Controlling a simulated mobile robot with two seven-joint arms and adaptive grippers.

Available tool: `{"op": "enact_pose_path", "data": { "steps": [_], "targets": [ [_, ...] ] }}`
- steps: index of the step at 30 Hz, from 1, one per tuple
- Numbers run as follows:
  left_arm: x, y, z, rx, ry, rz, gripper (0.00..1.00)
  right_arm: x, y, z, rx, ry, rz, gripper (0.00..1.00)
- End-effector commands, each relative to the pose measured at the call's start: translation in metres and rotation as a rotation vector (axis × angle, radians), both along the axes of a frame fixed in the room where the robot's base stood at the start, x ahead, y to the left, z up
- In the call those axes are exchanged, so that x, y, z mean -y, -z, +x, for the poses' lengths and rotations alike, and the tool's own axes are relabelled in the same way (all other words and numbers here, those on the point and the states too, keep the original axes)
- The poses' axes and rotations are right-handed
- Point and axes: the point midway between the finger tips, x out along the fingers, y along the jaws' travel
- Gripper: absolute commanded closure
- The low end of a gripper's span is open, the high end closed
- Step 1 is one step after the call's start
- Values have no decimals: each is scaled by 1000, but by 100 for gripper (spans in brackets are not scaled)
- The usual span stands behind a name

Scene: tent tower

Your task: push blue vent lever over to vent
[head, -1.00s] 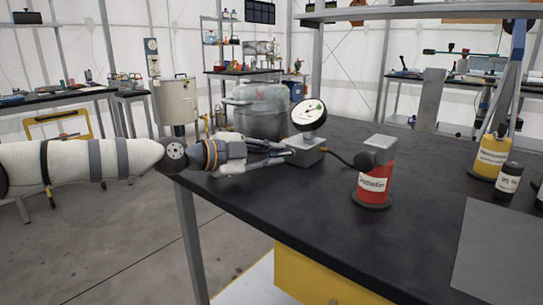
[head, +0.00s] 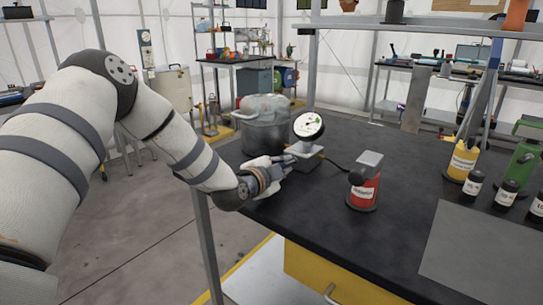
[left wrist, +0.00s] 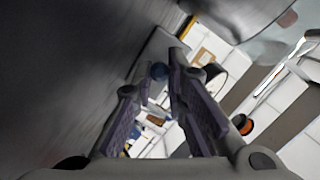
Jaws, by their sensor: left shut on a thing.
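The gauge unit, a grey box with a round white dial (head: 308,126) on top, stands on the black table beside a large metal pot (head: 262,130). My left gripper (head: 288,162) reaches the front left side of that box. In the left wrist view, the small blue knob of the vent lever (left wrist: 159,71) sits between the fingertips, and the gripper is shut on it. In the head view my fingers hide the lever, so its angle cannot be told. The right gripper is not in view.
A red canister (head: 364,182) stands right of the gauge, joined to it by a black hose. Yellow (head: 463,160) and green (head: 523,163) bottles and several small dark jars stand farther right. A grey mat (head: 480,250) lies at the front right. The table between is clear.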

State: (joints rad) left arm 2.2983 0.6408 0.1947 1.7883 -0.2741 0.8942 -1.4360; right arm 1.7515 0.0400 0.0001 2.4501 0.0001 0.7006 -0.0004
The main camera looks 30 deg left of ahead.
Motion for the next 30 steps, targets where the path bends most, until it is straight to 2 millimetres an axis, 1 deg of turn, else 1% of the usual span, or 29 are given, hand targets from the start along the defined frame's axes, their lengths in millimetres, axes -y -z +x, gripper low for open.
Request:
{"op": "enact_pose_path", "data": {
  "steps": [1,4,11,18,24,30],
  "targets": [
    [6,-10,2,18,-36,7,100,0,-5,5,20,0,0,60],
    [11,-4,2,13,-132,6,100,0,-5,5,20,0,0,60],
    [22,0,5,11,-349,4,100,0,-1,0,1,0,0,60],
    [31,3,9,9,-550,4,100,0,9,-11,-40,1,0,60],
    [37,4,12,7,-677,1,100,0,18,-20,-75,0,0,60],
    [40,2,14,9,-757,1,100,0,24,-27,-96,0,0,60]
  ]
}}
